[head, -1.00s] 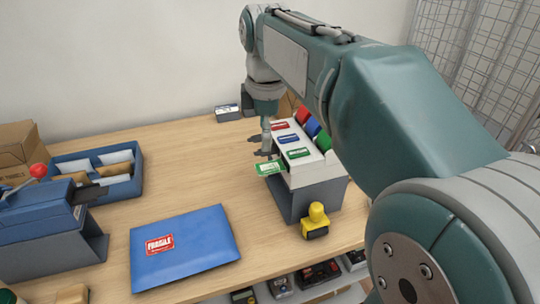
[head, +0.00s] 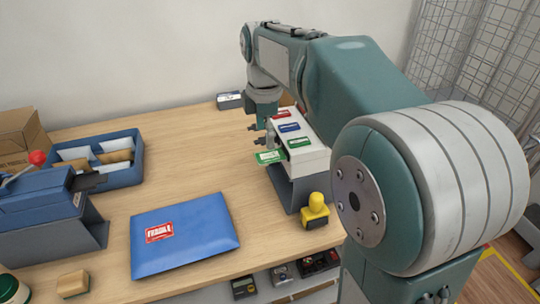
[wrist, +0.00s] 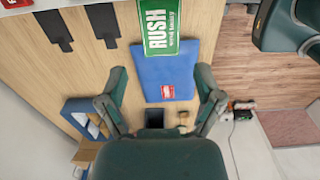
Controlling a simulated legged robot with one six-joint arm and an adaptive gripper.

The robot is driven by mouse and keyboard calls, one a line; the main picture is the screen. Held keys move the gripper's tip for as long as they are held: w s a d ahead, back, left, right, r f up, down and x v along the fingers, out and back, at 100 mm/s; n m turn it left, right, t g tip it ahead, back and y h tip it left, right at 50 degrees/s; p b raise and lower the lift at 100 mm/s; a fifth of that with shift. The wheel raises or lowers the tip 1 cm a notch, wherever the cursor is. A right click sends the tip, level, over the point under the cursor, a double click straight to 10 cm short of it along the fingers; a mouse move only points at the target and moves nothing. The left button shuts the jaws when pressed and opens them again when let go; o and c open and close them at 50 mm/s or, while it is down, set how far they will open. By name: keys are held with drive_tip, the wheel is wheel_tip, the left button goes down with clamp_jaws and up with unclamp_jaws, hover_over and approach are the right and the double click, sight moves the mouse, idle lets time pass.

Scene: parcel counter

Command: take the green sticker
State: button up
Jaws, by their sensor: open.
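The green sticker (head: 271,157) sticks out from the front of a white-topped dispenser (head: 309,160) in the head view. In the wrist view the green sticker (wrist: 168,34) shows large at the top, with "RUSH" printed on it.
Red, blue and green labels mark the dispenser top. A yellow-handled stamp (head: 315,210) stands in front of it. A blue envelope (head: 185,237) with a red FRAGILE label lies mid-counter. A blue tray (head: 137,165) of envelopes stands left. The counter between tray and dispenser is clear.

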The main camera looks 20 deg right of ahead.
sight(265, 157)
drive_tip(key=shift+a+f, duration=0.1)
drive_tip(key=shift+f, duration=2.8)
drive_tip(key=c, duration=0.5)
drive_tip(key=shift+c, duration=0.2)
